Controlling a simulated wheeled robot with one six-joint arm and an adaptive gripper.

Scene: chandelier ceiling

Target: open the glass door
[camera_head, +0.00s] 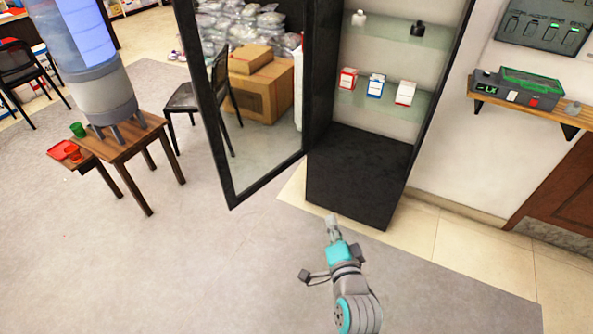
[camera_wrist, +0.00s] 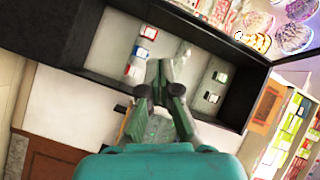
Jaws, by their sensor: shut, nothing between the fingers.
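The glass door (camera_head: 222,130) has a black frame and stands swung out to the left of the black display cabinet (camera_head: 355,180) in the head view. The cabinet's front is uncovered, and its shelves show. My gripper (camera_head: 332,222) is in front of the cabinet's dark base, right of the door's lower corner and apart from the door frame. In the wrist view my gripper (camera_wrist: 159,72) is shut and empty, pointing towards the cabinet shelves. I cannot make out the door's handle.
Small boxes (camera_head: 376,85) stand on a cabinet shelf. A wooden table (camera_head: 125,143) with a water dispenser (camera_head: 104,95) is at the left. A black chair (camera_head: 185,100) and cardboard boxes (camera_head: 262,88) are behind the door. A wall shelf (camera_head: 530,110) is at the right. The floor at left front is clear.

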